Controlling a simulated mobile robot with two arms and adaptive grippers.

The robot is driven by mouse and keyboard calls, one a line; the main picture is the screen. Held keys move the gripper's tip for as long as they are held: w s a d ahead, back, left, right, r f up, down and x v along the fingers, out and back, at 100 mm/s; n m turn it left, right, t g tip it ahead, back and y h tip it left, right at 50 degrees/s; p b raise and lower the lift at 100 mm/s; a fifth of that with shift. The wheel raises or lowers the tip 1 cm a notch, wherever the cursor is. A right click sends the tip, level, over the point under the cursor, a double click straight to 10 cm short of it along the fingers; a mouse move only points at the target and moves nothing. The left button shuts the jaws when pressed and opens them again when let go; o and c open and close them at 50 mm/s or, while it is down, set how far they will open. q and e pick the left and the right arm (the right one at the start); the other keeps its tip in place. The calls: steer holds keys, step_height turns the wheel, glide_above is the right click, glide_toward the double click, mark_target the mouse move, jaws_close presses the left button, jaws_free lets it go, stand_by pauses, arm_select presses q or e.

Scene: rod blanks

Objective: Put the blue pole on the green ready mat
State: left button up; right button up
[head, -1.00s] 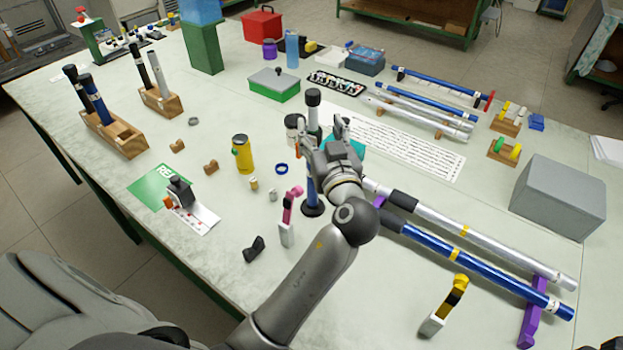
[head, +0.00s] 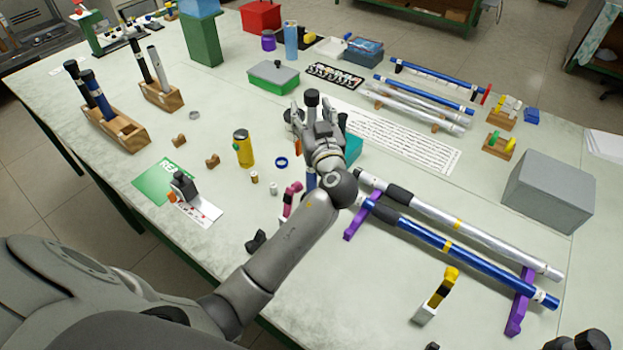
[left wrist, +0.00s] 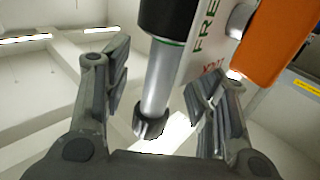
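A blue pole (head: 450,247) with a black sleeve and a yellow band lies across purple rests, beside a silver pole (head: 465,228). Another blue pole (head: 101,100) stands in a wooden rack at the left. An upright pole with a black top (head: 312,97) and a blue lower part stands mid-table, partly hidden by my left gripper (head: 312,120). That gripper is open. In the left wrist view a black and silver shaft (left wrist: 157,85) shows between its spread fingers; contact is unclear. The green mat (head: 150,183) lies at the left, partly covered by a card.
A grey box (head: 548,190) stands at the right. A wooden rack (head: 120,130) is near the left edge. Dark parts (head: 580,342), possibly mine, show at bottom right.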

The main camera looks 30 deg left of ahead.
arm_select(q)
jaws_close()
steer(key=shift+r, duration=0.15)
stand_by(0.4)
